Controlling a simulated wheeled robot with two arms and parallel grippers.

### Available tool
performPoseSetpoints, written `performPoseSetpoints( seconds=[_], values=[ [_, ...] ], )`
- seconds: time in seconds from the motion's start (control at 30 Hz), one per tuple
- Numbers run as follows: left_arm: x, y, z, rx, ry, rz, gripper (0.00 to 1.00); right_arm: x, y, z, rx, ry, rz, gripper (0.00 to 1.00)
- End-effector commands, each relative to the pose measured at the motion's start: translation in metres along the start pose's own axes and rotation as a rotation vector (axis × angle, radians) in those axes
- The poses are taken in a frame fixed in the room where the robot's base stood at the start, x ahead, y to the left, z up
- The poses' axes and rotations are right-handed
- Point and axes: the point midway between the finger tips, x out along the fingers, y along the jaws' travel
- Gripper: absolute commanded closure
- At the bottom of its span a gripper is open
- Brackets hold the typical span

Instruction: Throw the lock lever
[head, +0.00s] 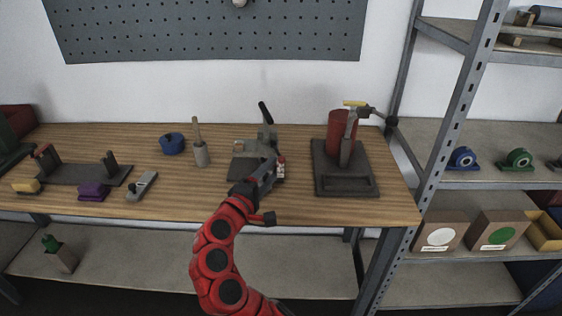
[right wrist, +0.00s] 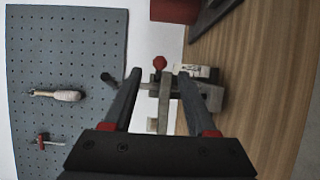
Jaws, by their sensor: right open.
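A grey clamp-like fixture (head: 244,146) stands mid-bench. Its lever (head: 265,113), with a black grip, points up and leans slightly left; I cannot tell for sure that it is the lock lever. In the right wrist view the black grip (right wrist: 108,78) is left of the fingers, and a small red knob (right wrist: 159,63) shows beyond and between the tips. My right gripper (head: 274,165) is open and empty in front of the fixture, its fingers (right wrist: 159,78) seen on both sides of a grey upright part. Contact cannot be told. My left gripper is out of view.
A dark-based press with a red cylinder (head: 342,131) stands to the right. A blue round part (head: 172,143), a handled tool (head: 200,151), a purple block (head: 93,190) and a grey fixture (head: 75,174) lie left. Shelving (head: 480,185) stands right.

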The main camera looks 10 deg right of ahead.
Motion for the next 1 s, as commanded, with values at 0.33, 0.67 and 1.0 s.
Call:
performPoseSetpoints(
  seconds=[0.33, 0.67, 1.0],
  values=[
    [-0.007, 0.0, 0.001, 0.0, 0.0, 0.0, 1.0, -0.07, 0.001, -0.002, 0.001, 0.004, 0.002, 0.43],
    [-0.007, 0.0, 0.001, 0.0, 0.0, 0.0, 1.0, -0.081, 0.001, 0.0, 0.001, 0.0, 0.0, 0.43],
    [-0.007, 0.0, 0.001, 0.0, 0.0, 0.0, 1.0, -0.08, 0.001, 0.0, 0.001, 0.0, 0.0, 0.43]
  ],
)
